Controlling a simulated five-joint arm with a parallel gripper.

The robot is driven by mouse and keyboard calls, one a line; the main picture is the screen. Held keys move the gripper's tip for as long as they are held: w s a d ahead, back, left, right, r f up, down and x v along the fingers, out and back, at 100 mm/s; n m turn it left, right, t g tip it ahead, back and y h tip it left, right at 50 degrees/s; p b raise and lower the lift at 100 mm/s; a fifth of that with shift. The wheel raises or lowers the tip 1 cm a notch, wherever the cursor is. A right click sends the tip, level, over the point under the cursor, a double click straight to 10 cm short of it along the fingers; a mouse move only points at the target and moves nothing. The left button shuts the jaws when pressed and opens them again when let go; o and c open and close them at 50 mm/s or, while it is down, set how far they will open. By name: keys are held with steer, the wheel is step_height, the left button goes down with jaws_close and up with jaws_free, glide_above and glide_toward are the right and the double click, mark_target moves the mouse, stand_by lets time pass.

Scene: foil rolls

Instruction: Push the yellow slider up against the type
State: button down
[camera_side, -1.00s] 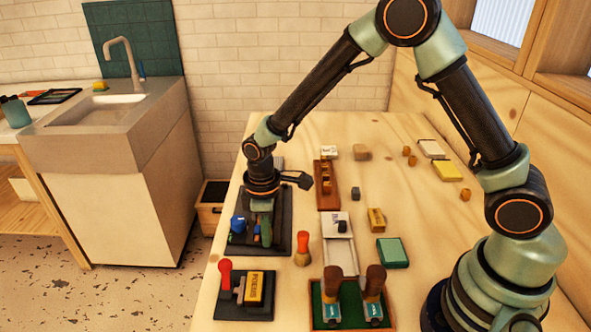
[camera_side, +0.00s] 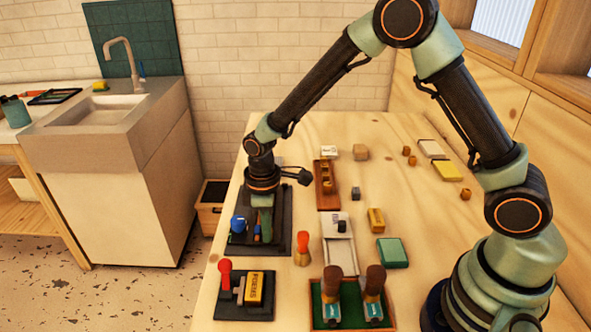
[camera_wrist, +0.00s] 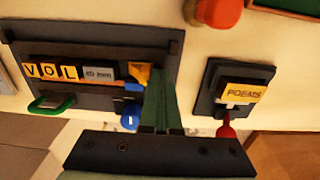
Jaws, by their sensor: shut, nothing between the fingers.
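The yellow slider (camera_wrist: 139,74) sits in the slot of a black typesetting frame (camera_wrist: 100,48) in the wrist view, at the right end of the row. To its left are letter tiles V, O, L (camera_wrist: 49,72) and a grey block (camera_wrist: 100,73). In the side view, my gripper (camera_side: 263,228) is low over the frame (camera_side: 280,243).
A blue knob (camera_wrist: 130,120) and a green handle (camera_wrist: 51,106) are on the frame's near side. A red-topped handle (camera_side: 303,247) stands beside the frame in the side view.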

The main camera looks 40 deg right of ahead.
steer(key=shift+w+d, duration=1.4)
stand_by(0.4)
steer(key=shift+s+a, duration=0.3)
steer(key=shift+r, duration=3.55)
steer(key=s+d+r+m+t, duration=0.2)
steer(key=s+d+r+m, duration=0.2)
steer(key=s+r, duration=0.3)
steer(key=s+d+r+m+t, duration=0.3)
steer(key=s+d+r+m, duration=0.2)
steer(key=s+r, duration=0.2)
steer(key=shift+s+d+r+t, duration=0.2)
steer(key=shift+s+r+t, duration=0.15)
steer(key=shift+r, duration=0.4)
